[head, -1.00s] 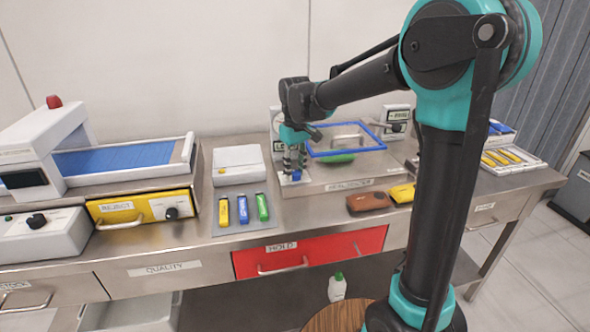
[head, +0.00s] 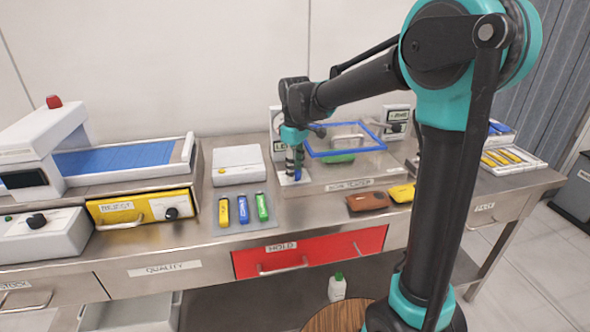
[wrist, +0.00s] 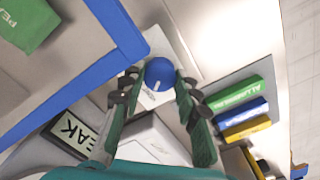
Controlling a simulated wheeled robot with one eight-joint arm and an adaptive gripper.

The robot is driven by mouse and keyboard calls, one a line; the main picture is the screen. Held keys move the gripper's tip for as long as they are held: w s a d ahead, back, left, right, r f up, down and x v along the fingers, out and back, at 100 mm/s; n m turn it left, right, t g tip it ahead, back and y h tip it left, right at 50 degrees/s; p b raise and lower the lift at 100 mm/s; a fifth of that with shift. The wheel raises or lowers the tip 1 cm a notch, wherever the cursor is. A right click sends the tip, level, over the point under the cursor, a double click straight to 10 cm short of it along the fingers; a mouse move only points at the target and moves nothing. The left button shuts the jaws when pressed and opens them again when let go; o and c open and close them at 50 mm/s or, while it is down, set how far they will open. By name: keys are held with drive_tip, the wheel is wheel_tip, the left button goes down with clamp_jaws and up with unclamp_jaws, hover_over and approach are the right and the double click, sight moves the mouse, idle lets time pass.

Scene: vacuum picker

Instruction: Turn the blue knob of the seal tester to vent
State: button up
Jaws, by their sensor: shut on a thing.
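The blue knob (wrist: 160,72) sits between the two fingers of my gripper (wrist: 158,88) in the wrist view, and the fingers are shut on its sides. A short white mark shows on the knob's top. In the head view my gripper (head: 294,170) points straight down at the front left of the seal tester (head: 325,182), and the fingers mostly hide the knob. The tester has a blue-framed lid (head: 322,154) with a green pouch (head: 341,157) under it. A small display (wrist: 72,133) beside the lid shows letters ending in "EAK".
Green, blue and yellow packs (head: 242,208) lie on a grey mat left of the tester. A brown pouch (head: 367,202) and a yellow pouch (head: 401,193) lie in front of it. A white box (head: 237,165) stands to the left.

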drive_tip(key=o, duration=0.9)
wheel_tip(320, 180, up, 12)
idle(0.3)
